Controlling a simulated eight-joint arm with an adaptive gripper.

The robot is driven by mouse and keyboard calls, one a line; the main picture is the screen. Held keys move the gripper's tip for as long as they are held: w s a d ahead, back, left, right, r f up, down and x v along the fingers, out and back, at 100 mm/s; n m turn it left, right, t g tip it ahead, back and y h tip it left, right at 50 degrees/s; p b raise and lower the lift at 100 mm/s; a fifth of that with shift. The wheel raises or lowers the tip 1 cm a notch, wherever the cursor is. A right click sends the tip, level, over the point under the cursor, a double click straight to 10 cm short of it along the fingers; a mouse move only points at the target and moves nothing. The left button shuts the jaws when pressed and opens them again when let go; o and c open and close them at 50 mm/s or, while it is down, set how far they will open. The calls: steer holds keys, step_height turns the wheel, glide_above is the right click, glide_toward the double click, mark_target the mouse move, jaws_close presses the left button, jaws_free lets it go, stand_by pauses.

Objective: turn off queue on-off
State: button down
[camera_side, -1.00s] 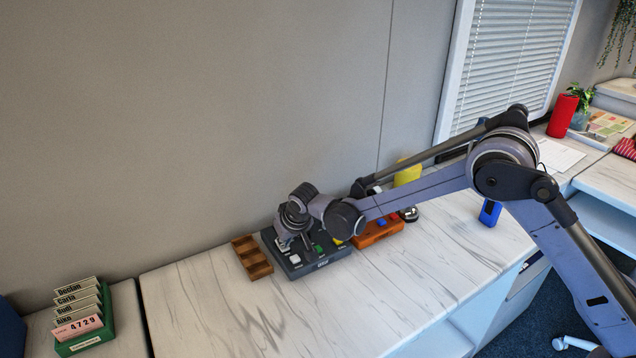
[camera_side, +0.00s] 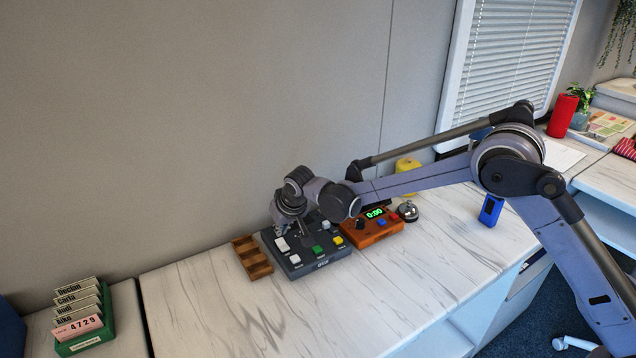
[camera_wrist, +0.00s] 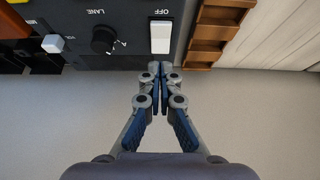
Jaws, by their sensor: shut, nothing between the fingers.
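A dark control box (camera_side: 312,262) sits on the white marble-look counter, with white, green and yellow buttons on its front. A white rocker switch (camera_wrist: 160,38) with the label OFF shows in the wrist view, and it also shows at the box's left in the side view (camera_side: 281,244). A black LANE knob (camera_wrist: 103,40) is left of the switch in the wrist view. My gripper (camera_wrist: 160,66) is shut and empty, its fingertips close to the switch's lower edge in that view. I cannot tell whether they touch the box. In the side view my gripper hangs over the box's back part.
A wooden tray (camera_side: 251,257) stands close to the box's left. An orange timer (camera_side: 372,232) reading 0:00 and a silver bell (camera_side: 408,211) are on its right. The wall rises close behind. The counter in front is clear.

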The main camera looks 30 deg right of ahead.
steer(key=s+v, duration=0.1)
steer(key=v, duration=1)
steer(key=shift+f, duration=0.25)
steer(key=shift+s+d, duration=0.1)
steer(key=shift+s, duration=0.05)
steer(key=s+d+r, duration=0.4)
steer(key=s+d, duration=0.4)
steer(key=s, duration=0.2)
steer(key=s+d+r, duration=0.5)
steer(key=s+d, duration=0.2)
steer(key=s, duration=0.3)
steer(key=s+d+f+t, duration=0.1)
steer(key=s+d+f, duration=0.2)
steer(key=s, duration=0.6)
steer(key=shift+d+f, duration=0.15)
steer(key=shift+f, duration=0.25)
